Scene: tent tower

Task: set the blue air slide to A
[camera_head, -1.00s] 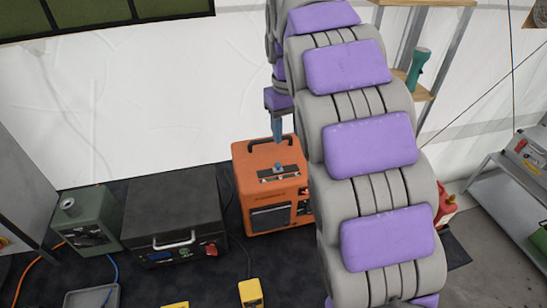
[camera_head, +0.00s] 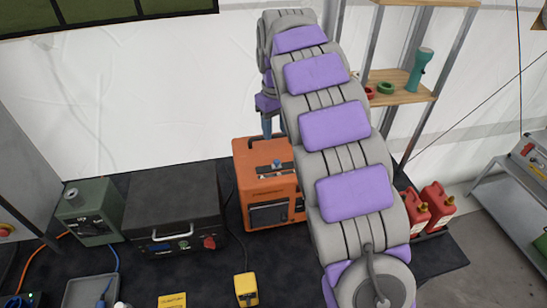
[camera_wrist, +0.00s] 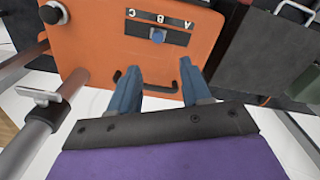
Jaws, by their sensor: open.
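The blue air slide (camera_head: 277,164) is a small blue knob on a dark plate on top of the orange machine (camera_head: 254,163). In the wrist view the slide (camera_wrist: 158,36) sits below the letter B on a strip reading C, B, A, with the letters upside down. My gripper (camera_wrist: 158,70) has two blue fingers, which are apart with nothing between them. The fingers point toward the slide and stay short of it. In the head view my gripper (camera_head: 267,126) is at the machine's back edge, partly hidden by my arm.
The machine's black handle (camera_wrist: 146,84) runs behind and between my fingers. A dark case (camera_head: 172,203) and a green box (camera_head: 92,208) stand to the left. Red cans (camera_head: 438,203) and a wooden shelf (camera_head: 400,82) are at the right.

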